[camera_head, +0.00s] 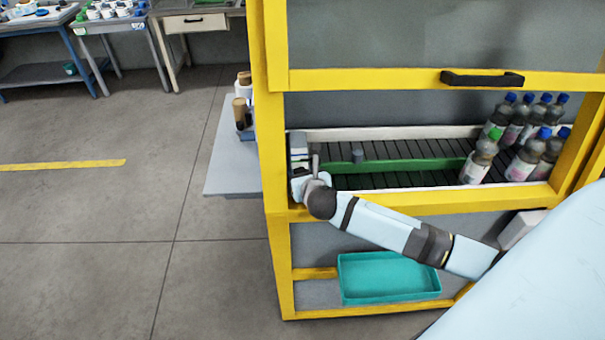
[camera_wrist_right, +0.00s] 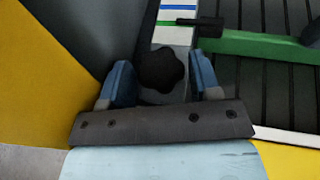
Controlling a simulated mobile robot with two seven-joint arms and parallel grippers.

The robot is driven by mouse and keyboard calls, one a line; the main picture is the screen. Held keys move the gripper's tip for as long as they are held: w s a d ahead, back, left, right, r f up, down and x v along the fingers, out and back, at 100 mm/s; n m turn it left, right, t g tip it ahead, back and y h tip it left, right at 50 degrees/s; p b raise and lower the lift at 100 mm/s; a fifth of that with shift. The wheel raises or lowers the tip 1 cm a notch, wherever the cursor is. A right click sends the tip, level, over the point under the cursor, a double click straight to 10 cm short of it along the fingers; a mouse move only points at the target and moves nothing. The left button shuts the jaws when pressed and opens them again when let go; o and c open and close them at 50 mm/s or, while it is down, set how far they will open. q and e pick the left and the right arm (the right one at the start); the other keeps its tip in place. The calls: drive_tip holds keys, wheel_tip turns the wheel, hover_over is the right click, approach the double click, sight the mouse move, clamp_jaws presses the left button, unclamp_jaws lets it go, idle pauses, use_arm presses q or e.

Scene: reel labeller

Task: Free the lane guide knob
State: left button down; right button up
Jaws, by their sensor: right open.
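The black lobed knob (camera_wrist_right: 161,70) sits at the left end of the lane, beside a white block with blue and green stripes (camera_wrist_right: 176,10). The green lane guide (camera_head: 410,165) runs across the dark slatted conveyor; it also shows in the right wrist view (camera_wrist_right: 265,46). My right gripper (camera_head: 303,177) is at the conveyor's left end. In the wrist view its blue fingers (camera_wrist_right: 160,62) are open, one on each side of the knob, with visible gaps. I cannot tell whether the fingertips are level with it. The knob is hidden in the head view. My left gripper is out of view.
Several blue- and green-capped bottles (camera_head: 528,140) stand at the conveyor's right end. The yellow frame (camera_head: 275,130) surrounds the opening, with a raised panel with a black handle (camera_head: 482,79) above. A teal tray (camera_head: 388,277) lies below my right arm.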

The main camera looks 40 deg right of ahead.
drive_tip(key=shift+c, duration=0.4)
drive_tip(key=c, duration=0.6)
drive_tip(key=shift+o, duration=0.2)
drive_tip(key=shift+y, duration=0.3)
